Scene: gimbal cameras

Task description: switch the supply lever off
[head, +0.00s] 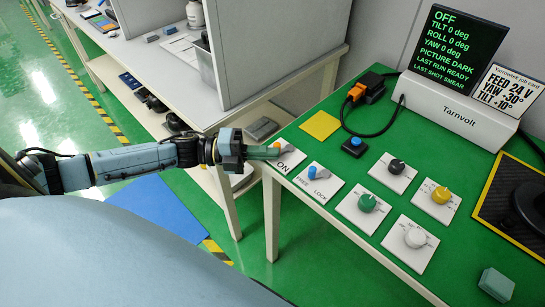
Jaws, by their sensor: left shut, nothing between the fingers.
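The word ON shows on the plate; any other label is hidden. My left gripper (274,153) is shut and empty, with its fingertips at the plate beside the lever. I cannot tell if they touch it. The screen (458,35) reads OFF, with tilt, roll and yaw at 0 deg, PICTURE DARK. My right gripper is not in view.
A blue lever (312,172) marked FREE and LOCK stands close to the supply lever. Green (367,202), black (396,166), yellow (441,195) and white (415,237) knobs sit farther right. A blue button (355,146) and a yellow pad (320,125) lie behind.

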